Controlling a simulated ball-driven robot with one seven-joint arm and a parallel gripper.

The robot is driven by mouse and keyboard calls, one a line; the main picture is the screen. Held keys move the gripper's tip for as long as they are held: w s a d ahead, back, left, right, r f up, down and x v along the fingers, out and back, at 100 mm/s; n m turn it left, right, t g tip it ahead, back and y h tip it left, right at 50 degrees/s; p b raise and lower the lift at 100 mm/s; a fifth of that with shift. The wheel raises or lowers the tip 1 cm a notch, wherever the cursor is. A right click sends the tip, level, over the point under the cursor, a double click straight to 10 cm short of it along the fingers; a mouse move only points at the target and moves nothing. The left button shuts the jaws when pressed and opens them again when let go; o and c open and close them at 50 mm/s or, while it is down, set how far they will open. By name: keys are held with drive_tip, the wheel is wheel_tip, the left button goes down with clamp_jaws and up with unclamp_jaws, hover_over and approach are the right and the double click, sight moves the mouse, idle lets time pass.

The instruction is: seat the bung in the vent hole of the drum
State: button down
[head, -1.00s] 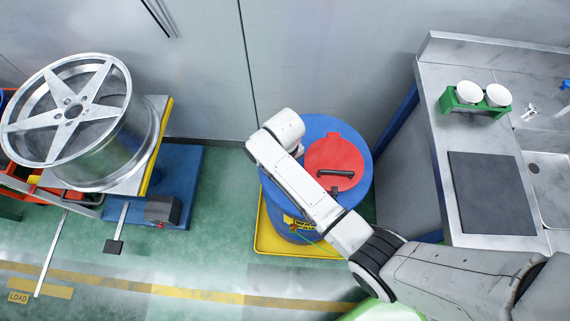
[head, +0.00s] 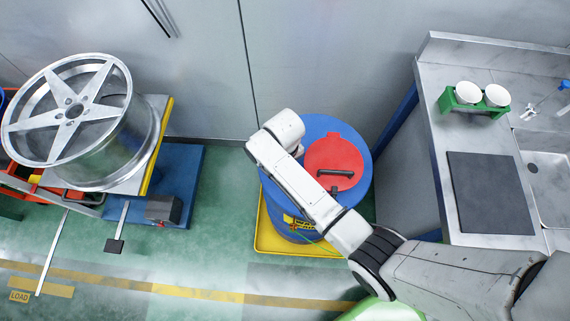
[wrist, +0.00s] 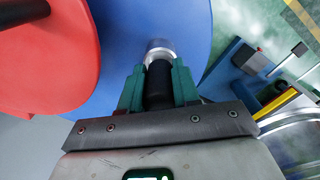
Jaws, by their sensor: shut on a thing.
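The blue drum (head: 318,124) stands in the middle of the head view and fills the upper part of the wrist view (wrist: 125,38). My gripper (wrist: 158,75) has green fingers shut on the black cylindrical bung (wrist: 159,88), over the drum's top near its edge. A silver metal collar (wrist: 160,46) shows right at the bung's far end. The vent hole's opening is hidden, and I cannot tell whether the bung is inside the collar or just above it. In the head view my arm hides the gripper and bung.
A red lid (head: 335,152) with a black handle (head: 335,173) lies on the drum beside the gripper. The drum stands in a yellow tray (head: 264,232). A wheel (head: 75,110) on a stand is at left, a metal sink counter (head: 445,95) at right. Green floor between is clear.

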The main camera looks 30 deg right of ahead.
drive_tip(key=shift+f+b, duration=0.55)
drive_tip(key=shift+f, duration=0.25)
drive_tip(key=shift+r, duration=0.15)
drive_tip(key=shift+r+p, duration=0.4)
drive_tip(key=shift+p, duration=0.3)
drive_tip(key=shift+p, duration=0.5)
idle(1.3)
drive_tip(key=shift+f+b, duration=0.4)
drive_tip(key=shift+f, duration=0.2)
idle(0.4)
drive_tip(key=c, duration=0.7)
unclamp_jaws()
drive_tip(key=shift+c, duration=0.2)
drive_tip(key=shift+r, duration=0.15)
wheel_tip(320, 180, up, 11)
drive_tip(key=shift+w+f, duration=0.1)
drive_tip(key=shift+f, duration=0.05)
